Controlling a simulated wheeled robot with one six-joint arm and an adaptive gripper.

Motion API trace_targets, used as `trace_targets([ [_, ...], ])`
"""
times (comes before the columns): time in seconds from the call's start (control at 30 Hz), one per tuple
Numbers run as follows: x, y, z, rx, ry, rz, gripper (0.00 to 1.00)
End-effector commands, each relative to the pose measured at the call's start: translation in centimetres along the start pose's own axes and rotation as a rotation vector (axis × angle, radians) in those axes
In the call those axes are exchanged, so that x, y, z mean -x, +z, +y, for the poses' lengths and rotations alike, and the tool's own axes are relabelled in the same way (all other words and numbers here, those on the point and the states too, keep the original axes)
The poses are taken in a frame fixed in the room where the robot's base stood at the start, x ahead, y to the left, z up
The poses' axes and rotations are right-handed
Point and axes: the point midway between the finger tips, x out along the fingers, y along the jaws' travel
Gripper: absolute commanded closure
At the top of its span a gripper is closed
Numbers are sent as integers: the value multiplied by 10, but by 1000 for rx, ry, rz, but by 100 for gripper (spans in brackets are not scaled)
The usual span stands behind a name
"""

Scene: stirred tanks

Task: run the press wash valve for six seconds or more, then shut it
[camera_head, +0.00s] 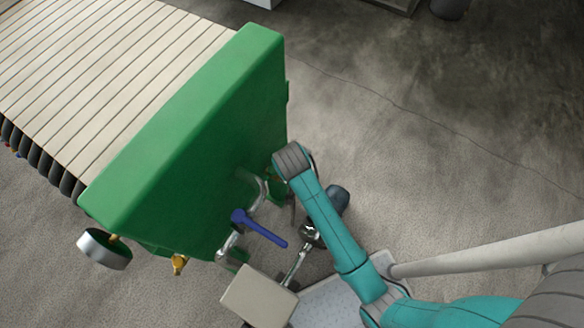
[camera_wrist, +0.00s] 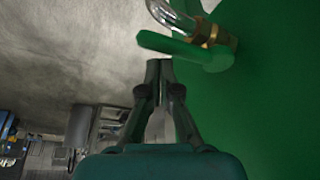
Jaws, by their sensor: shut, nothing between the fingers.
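The press is a large green end plate (camera_head: 200,140) with a stack of pale plates behind it. A blue lever handle (camera_head: 260,229) sits on pipework at its lower front. In the wrist view, a green lever (camera_wrist: 186,48) is mounted on a brass fitting (camera_wrist: 212,32) with a clear pipe, against the green plate. No label shows which lever is the wash valve. My gripper (camera_wrist: 158,66) is shut and empty, its tips just below the green lever; whether they touch it is unclear. In the head view my arm mostly hides the gripper.
A round gauge (camera_head: 104,249) and a brass fitting (camera_head: 179,264) are at the press's lower left. A beige box (camera_head: 259,296) stands below the blue lever. A pale pipe (camera_head: 490,250) crosses at right. The concrete floor (camera_head: 450,150) to the upper right is open.

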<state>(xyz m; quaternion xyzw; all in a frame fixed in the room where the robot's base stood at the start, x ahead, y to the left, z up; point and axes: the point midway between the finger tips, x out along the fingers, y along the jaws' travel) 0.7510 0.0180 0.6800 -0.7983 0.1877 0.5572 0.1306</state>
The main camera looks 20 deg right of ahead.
Motion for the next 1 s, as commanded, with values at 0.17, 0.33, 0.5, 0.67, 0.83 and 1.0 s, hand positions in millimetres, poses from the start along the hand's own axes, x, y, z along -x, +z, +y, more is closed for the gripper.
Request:
trace_targets([
  [0.17, -2, -20, 2, 0, -1, 1, 100],
  [0.33, 24, -27, -2, 6, -4, 3, 100],
  [0.5, 59, -28, -8, 5, -5, 3, 100],
  [0.67, 82, -29, -10, 4, -4, 2, 100],
  [0.83, 95, -28, -12, 4, -2, 0, 100],
  [1.0, 97, -28, -12, 4, -2, 0, 100],
])
